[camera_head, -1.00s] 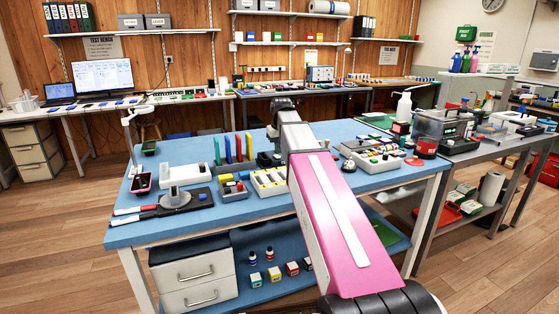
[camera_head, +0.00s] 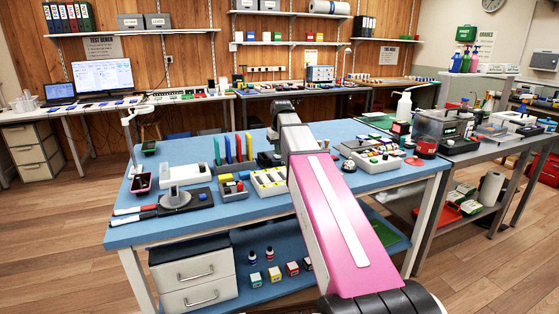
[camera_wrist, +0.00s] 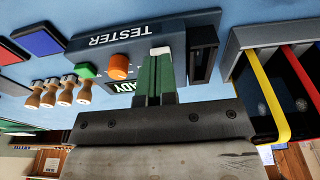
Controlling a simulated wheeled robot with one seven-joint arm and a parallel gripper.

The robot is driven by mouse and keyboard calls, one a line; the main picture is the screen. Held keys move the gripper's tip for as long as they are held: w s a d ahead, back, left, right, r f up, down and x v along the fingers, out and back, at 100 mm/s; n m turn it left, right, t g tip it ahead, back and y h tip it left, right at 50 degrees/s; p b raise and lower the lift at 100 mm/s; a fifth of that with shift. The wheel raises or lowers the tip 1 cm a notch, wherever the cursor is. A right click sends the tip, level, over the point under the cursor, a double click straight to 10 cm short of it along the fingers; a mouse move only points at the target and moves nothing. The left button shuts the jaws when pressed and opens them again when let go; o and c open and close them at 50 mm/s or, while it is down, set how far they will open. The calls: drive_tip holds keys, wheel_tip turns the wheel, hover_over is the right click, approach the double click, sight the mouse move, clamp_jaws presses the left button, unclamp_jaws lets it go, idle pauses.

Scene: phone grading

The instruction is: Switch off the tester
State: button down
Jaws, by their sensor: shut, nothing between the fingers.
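The tester (camera_wrist: 140,38) is a dark grey box on the blue bench top, upside down in the wrist view, with "TESTER" lettered along its edge. It carries an orange knob (camera_wrist: 122,67), a green button (camera_wrist: 86,70) and a green display ending in "DY", partly hidden by my gripper. My gripper (camera_wrist: 158,62) is shut and empty, its green fingers reaching over the tester beside the knob. A small white piece (camera_wrist: 161,50) shows right at the fingertips; I cannot tell whether they touch it. In the head view my arm hides the fingers.
Wooden-handled stamps (camera_wrist: 66,91) stand on one side of the tester. A grey rack (camera_wrist: 262,36) with yellow and red strips stands close on the other.

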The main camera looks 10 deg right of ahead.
drive_tip(key=shift+f, duration=0.9)
idle(0.5)
drive_tip(key=shift+r, duration=3.5)
